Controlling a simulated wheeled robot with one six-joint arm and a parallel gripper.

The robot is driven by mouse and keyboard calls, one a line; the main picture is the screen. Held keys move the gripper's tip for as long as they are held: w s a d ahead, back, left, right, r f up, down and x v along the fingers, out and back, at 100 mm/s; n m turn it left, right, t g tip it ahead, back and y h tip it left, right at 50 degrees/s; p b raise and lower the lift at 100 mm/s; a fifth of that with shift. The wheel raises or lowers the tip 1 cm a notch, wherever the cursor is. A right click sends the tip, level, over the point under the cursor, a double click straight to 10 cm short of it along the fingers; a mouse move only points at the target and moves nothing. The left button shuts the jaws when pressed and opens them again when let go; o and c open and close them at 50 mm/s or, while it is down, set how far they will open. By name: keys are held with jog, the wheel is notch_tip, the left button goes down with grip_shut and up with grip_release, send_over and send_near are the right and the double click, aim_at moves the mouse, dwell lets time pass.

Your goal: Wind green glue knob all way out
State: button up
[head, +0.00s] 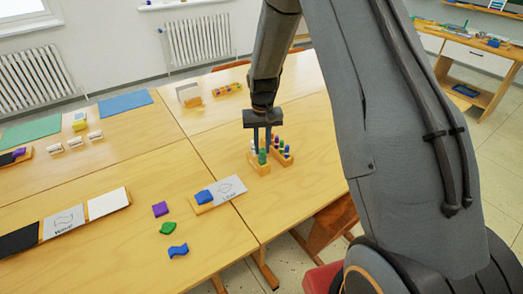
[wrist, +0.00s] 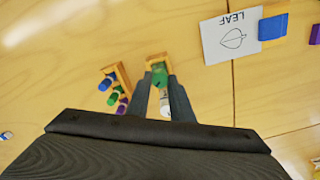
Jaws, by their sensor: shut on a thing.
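My gripper (head: 262,148) points straight down over a small wooden holder (head: 258,167) on the table. Its fingers are shut on a green glue knob (head: 262,158). In the wrist view the green glue knob (wrist: 159,72) shows between the fingertips (wrist: 159,82), above the wooden holder (wrist: 155,58). A white piece (wrist: 165,103) also shows between the fingers, nearer the palm. The fingers hide part of the knob, so how far it is wound out cannot be told.
A second wooden holder (wrist: 122,76) with purple, green and blue glue sticks stands close beside the gripper. A leaf card (head: 229,188) with a blue block (head: 204,197) lies in front. Purple, green and blue pieces (head: 178,250) lie loose at front left.

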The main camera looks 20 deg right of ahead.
jog(key=m, duration=0.5)
jog(key=shift+m, duration=0.3)
jog(key=m, duration=0.5)
jog(key=shift+m+p, duration=0.4)
jog(key=o, duration=1.5)
jog(key=n, duration=1.1)
jog(key=shift+n, duration=0.3)
